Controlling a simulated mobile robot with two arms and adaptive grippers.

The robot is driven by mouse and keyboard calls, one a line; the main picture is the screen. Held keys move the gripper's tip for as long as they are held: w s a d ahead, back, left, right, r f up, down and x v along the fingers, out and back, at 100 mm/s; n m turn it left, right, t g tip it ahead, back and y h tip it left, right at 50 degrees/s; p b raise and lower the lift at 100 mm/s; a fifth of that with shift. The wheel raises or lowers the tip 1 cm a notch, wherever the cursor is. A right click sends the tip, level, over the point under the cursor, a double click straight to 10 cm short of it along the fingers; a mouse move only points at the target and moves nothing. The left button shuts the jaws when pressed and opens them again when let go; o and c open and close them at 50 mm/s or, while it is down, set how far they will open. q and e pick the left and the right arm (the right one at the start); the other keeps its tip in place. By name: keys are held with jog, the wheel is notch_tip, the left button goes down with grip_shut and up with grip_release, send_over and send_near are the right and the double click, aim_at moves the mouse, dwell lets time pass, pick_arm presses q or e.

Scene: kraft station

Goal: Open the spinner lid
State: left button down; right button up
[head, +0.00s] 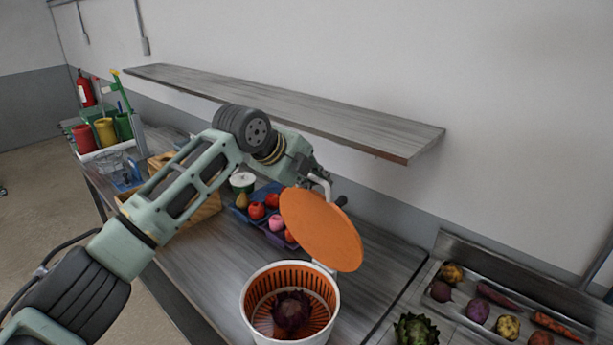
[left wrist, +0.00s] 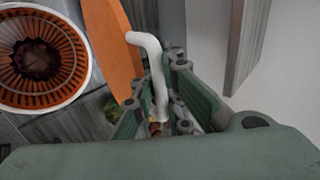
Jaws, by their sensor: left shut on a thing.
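The spinner (head: 251,303) is a white tub with an orange slotted basket, standing on the counter. A dark purple vegetable (head: 292,311) lies inside it. The orange lid (head: 320,229) is raised and steeply tilted above the tub's far side, so the tub is uncovered. My left gripper (head: 322,188) is shut on the lid's white crank handle, which also shows between its fingers in the left wrist view (left wrist: 155,75). In that view the open tub (left wrist: 38,58) is at the upper left. My right gripper is in neither view.
A wooden shelf (head: 290,108) hangs on the wall close behind my left arm. A metal tray of vegetables (head: 500,313) and an artichoke (head: 415,329) are at the right. The counter (head: 205,270) left of the tub is clear.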

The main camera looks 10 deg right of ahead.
pick_arm(q)
jog(key=shift+w+a+r, duration=0.1)
jog(key=shift+w+r, duration=0.05)
jog(key=shift+r, duration=0.3)
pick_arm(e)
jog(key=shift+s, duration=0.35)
pick_arm(q)
jog(key=c, duration=2.2)
grip_release()
jog(key=o, duration=0.4)
jog(key=shift+s+a+f, duration=0.1)
jog(key=shift+s+a, duration=0.1)
jog(key=shift+s, duration=0.05)
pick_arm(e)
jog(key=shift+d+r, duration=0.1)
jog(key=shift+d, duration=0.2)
pick_arm(q)
jog(key=v, duration=1.2)
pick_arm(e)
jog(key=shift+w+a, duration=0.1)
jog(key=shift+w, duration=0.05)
pick_arm(q)
jog(key=shift+f, duration=0.1)
